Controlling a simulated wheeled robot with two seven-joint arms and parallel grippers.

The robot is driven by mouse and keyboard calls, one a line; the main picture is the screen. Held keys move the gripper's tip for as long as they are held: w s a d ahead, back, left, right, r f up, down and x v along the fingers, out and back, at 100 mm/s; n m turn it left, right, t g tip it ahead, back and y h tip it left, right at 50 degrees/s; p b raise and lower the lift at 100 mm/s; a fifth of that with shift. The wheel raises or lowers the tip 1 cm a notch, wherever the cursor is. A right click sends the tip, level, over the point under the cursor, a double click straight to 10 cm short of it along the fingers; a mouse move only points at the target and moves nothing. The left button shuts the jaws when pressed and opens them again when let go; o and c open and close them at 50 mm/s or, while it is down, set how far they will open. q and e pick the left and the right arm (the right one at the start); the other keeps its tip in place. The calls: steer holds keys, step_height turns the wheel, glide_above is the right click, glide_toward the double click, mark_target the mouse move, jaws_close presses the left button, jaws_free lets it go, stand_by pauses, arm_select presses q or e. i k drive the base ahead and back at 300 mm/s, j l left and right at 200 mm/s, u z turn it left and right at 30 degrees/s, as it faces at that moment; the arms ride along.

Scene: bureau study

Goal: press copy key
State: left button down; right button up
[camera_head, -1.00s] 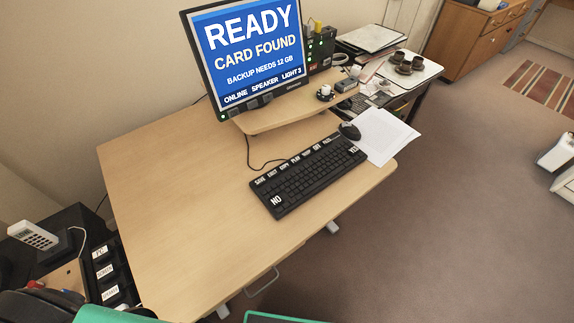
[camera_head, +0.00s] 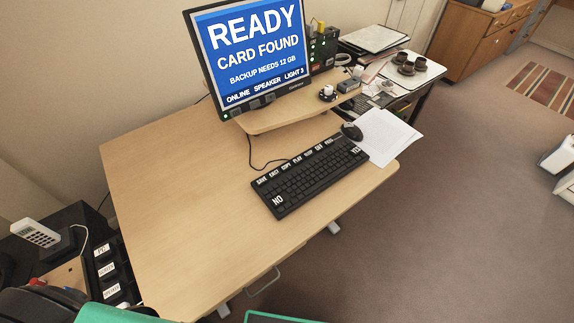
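The black keyboard (camera_head: 308,178) lies at an angle on the wooden desk (camera_head: 180,190). A row of white-labelled keys runs along its far edge. The copy key (camera_head: 286,165) is in that row, with the eject label to its left and the play label to its right. Larger NO (camera_head: 278,200) and YES (camera_head: 355,150) labels sit at the keyboard's near left and right ends. The monitor (camera_head: 252,58) reads READY, CARD FOUND, BACKUP NEEDS 12 GB, with ONLINE, SPEAKER and LIGHT 3 below. Neither gripper shows in the view.
A mouse (camera_head: 351,132) and white paper (camera_head: 388,136) lie right of the keyboard. A raised shelf (camera_head: 270,118) holds the monitor and small devices. A tray (camera_head: 432,72) with dark cups stands behind. The desk's left half is clear. A white phone (camera_head: 36,232) is at lower left.

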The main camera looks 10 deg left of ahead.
mark_target(285, 167)
steer(key=u, duration=0.8)
steer(key=i+l+u, duration=0.1)
steer(key=l+u, duration=1.05)
steer(key=l, duration=0.2)
steer(key=k+l+u, duration=0.15)
steer(key=l+u, duration=0.25)
steer(key=k+l, duration=0.1)
steer(key=l, duration=0.3)
steer(key=k+l, duration=0.1)
steer(key=l, duration=0.3)
steer(key=k+l+u, duration=0.1)
steer(key=l, duration=0.25)
steer(key=k+l, duration=0.15)
steer(key=l, duration=0.25)
steer(key=k+l, duration=0.1)
steer(key=l, duration=0.25)
steer(key=l+u, duration=0.05)
